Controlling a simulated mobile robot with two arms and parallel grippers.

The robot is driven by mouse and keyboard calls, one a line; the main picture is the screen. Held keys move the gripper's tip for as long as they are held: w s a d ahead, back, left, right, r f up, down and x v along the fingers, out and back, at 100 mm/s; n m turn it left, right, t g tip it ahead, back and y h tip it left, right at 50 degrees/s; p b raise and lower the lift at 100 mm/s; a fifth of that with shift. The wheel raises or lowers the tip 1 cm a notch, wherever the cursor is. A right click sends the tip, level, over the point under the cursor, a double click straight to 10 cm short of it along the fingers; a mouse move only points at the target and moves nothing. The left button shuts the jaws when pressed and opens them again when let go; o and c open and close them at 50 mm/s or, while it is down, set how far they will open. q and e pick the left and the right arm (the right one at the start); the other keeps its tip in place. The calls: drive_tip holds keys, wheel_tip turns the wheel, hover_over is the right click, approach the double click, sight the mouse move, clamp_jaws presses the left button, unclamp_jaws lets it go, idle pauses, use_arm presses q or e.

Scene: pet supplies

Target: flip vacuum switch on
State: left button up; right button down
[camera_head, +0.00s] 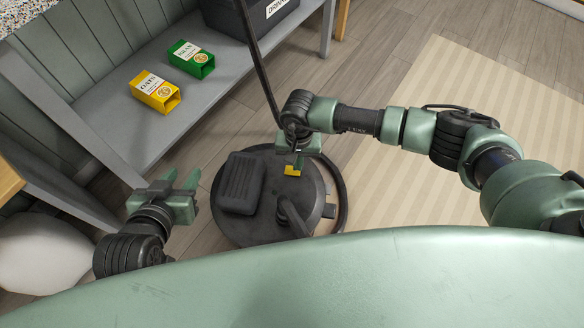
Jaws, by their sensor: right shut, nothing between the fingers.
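The vacuum (262,225) is a dark round body on the floor in the middle of the view, with a black ribbed block on its top. A small yellow part (292,171), which looks like the switch, shows at its upper right. My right gripper (299,160) is shut and empty, fingers pointing down right at the yellow part. Whether they touch it I cannot tell; the gripper partly covers that area. My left gripper (180,181) is open and empty, to the left of the vacuum, apart from it.
A black hose (258,65) rises from the vacuum and curves around its right side. A grey shelf (115,125) at upper left holds a yellow box (154,92) and a green box (191,59). A dark bin (262,22) stands at the back. A striped beige rug (420,190) lies right.

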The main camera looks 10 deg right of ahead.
use_arm(q)
drive_tip(key=shift+w+d+r+t+h+b, duration=0.2)
drive_tip(key=shift+w+d+r+t+b, duration=0.1)
drive_tip(key=shift+w+r+t, duration=0.55)
drive_tip(key=shift+w+d+r+t+h+b, duration=0.25)
drive_tip(key=shift+w+r+t, duration=0.25)
drive_tip(key=shift+r, duration=0.5)
use_arm(e)
drive_tip(key=shift+f, duration=0.5)
idle(0.7)
